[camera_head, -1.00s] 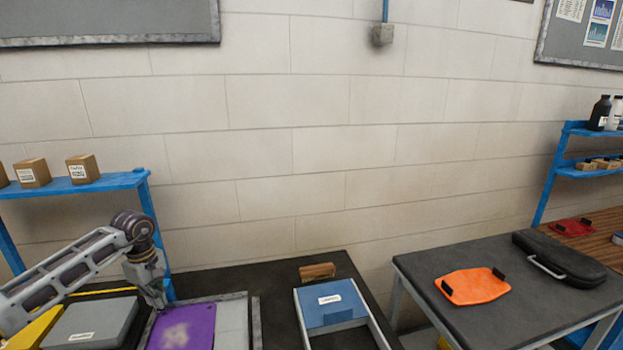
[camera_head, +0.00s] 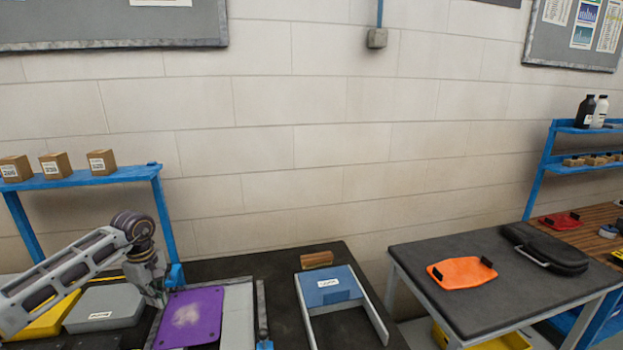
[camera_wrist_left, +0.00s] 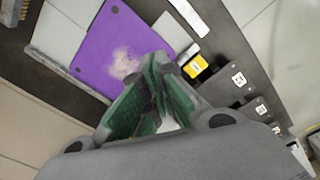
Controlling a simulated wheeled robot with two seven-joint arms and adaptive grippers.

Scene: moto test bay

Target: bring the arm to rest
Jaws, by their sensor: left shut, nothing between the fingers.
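My left arm comes in from the left in the head view. Its left gripper (camera_head: 157,296) points down beside the left edge of a purple plate (camera_head: 190,318). In the left wrist view the green-padded fingers of the left gripper (camera_wrist_left: 160,72) are shut with nothing between them. The purple plate (camera_wrist_left: 105,45) lies in front of them there, with a pale worn patch on it. The gap between fingertips and plate is hard to judge. My right gripper is in neither view.
The plate lies on a grey tray (camera_head: 238,312) on a dark bench. A grey case (camera_head: 105,308) is left of it, a blue-topped holder (camera_head: 328,286) right. A blue shelf (camera_head: 95,178) with boxes stands behind the arm. Another table (camera_head: 490,310) holds an orange plate (camera_head: 462,272) and black case (camera_head: 545,248).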

